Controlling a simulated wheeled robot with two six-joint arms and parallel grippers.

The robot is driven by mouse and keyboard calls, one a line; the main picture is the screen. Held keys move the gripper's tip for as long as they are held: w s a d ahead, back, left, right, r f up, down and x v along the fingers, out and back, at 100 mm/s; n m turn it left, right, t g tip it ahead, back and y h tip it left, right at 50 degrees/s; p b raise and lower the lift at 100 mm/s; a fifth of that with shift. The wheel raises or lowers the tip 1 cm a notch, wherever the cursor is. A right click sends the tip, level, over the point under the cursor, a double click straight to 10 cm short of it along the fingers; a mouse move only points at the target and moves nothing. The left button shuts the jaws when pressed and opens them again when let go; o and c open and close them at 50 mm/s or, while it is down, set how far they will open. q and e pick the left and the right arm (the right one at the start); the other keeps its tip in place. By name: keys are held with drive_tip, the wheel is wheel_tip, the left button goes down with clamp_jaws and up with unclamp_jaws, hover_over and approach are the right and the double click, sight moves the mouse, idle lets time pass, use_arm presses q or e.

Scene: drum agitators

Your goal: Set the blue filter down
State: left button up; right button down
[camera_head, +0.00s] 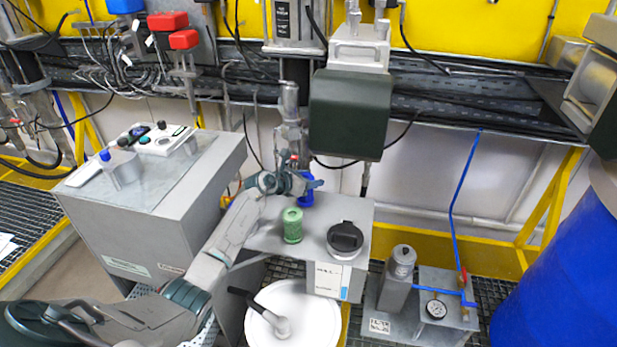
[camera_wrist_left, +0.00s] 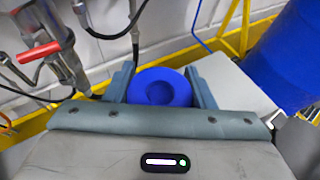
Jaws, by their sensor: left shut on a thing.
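The blue filter (camera_head: 307,192) is at the back of the grey box top in the head view. My left gripper (camera_head: 315,183) is shut on it, reaching in from the left. In the left wrist view the round blue filter (camera_wrist_left: 160,88), with a dimple in its top, sits between the two fingers of my left gripper (camera_wrist_left: 160,90). The fingers hide part of its sides. I cannot tell whether its underside touches the box top. My right gripper is not in view.
A green ribbed filter (camera_head: 292,226) and a black-lidded round housing (camera_head: 345,238) stand on the grey box top (camera_head: 318,215). A white drum lid (camera_head: 305,318) lies below, in front. A large blue barrel (camera_head: 565,285) is at the right. A dark grey box (camera_head: 350,115) hangs above.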

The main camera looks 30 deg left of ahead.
use_arm(q)
drive_tip(key=shift+f, duration=0.5)
drive_tip(key=shift+f, duration=0.1)
drive_tip(key=shift+a+f, duration=0.1)
drive_tip(key=shift+f, duration=0.05)
drive_tip(key=o, duration=1)
drive_tip(key=shift+c, duration=0.2)
drive_tip(key=shift+r, duration=0.2)
drive_tip(key=b+v, duration=0.2)
drive_tip(key=v, duration=1)
